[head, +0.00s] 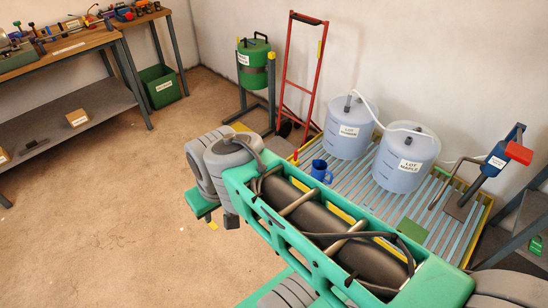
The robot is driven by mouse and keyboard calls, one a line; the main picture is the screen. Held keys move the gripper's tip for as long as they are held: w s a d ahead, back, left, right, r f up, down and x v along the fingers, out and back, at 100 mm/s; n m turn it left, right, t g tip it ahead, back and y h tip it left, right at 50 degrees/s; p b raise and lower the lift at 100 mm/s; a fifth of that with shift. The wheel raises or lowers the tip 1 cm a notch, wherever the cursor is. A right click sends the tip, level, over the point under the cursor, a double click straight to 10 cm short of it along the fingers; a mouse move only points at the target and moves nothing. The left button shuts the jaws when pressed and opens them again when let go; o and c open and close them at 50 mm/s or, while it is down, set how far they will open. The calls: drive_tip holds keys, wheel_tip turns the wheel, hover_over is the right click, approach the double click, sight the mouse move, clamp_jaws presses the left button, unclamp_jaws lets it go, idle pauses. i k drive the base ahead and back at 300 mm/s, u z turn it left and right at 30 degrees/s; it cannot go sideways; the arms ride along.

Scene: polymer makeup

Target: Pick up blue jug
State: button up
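The small blue jug (320,169) stands on the slatted metal platform (408,208), near its left end. The side of my green arm partly hides its lower part. My arm crosses the foreground in front of the platform. I cannot make out my gripper or its fingers in the head view, so I see nothing held.
Two large pale blue drums (348,128) (405,160) with a hose stand behind the jug. A blue pump with a red end (518,152) is at right. A red hand truck (303,70) and green canister (254,65) stand behind. Open floor (110,230) lies left, before a workbench (70,43).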

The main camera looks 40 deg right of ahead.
sight(322, 175)
drive_tip(key=u, duration=0.05)
drive_tip(key=i, duration=1.4)
drive_tip(key=z, duration=0.65)
drive_tip(key=i, duration=0.75)
drive_tip(key=z, duration=1.45)
drive_tip(key=i, duration=0.65)
drive_tip(key=z, duration=0.6)
